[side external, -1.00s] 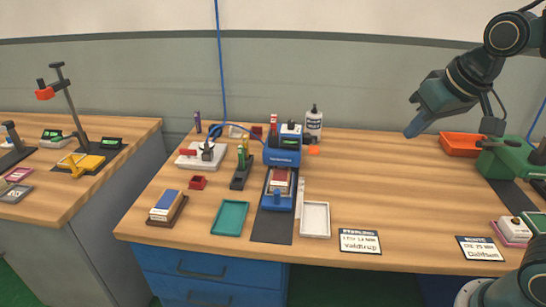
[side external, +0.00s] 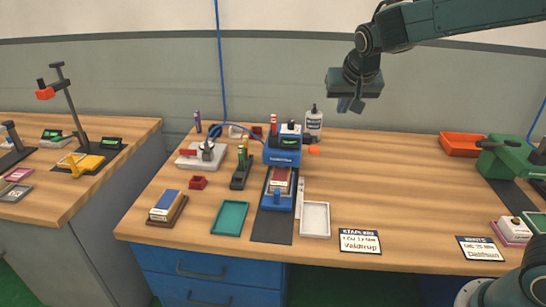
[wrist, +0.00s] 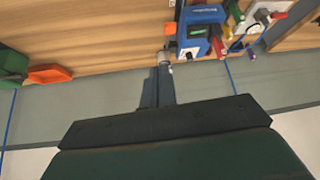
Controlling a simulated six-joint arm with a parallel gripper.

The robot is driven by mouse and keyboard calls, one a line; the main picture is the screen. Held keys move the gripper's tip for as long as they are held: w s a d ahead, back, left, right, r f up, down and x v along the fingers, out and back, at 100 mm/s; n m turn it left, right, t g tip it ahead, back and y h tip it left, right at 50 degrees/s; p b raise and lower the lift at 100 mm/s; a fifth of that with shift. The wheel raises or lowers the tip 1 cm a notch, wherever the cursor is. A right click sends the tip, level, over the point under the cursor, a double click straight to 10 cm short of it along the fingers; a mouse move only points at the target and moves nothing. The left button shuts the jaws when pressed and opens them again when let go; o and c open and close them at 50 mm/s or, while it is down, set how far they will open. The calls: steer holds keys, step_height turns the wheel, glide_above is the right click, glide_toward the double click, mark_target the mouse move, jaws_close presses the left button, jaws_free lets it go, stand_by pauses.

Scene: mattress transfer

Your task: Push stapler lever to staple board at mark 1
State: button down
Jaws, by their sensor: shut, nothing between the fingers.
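The blue stapler machine (side external: 283,156) stands on the wooden bench on a dark mat. An orange-tipped lever (side external: 314,150) sticks out from its right side. A red-and-white stacked piece, seemingly the board (side external: 279,182), lies in its front bed. Mark 1 cannot be made out. My gripper (side external: 350,104) is shut and empty, well above the bench, behind and to the right of the stapler. In the wrist view, its fingers (wrist: 160,88) are together, and the stapler (wrist: 200,30) is beyond them at the upper right.
A white bottle (side external: 313,122) stands close behind the stapler. A teal tray (side external: 231,217) and a white tray (side external: 315,220) flank its mat. An orange bin (side external: 460,144) and a green machine (side external: 507,158) are at the right.

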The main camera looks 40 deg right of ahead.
steer(key=w+f+m+h, duration=0.1)
steer(key=w+f+m, duration=0.1)
steer(key=w+f, duration=0.3)
steer(key=w, duration=0.3)
steer(key=shift+w+d+f+h, duration=0.25)
steer(key=shift+d+f+h, duration=0.1)
steer(key=shift+h, duration=0.05)
glide_above(314, 150)
step_height(314, 150, down, 8)
steer(key=shift+w+d+r, duration=0.1)
steer(key=shift+r, duration=0.1)
step_height(314, 150, down, 3)
steer(key=shift+r, duration=0.1)
steer(key=shift+f, duration=0.7)
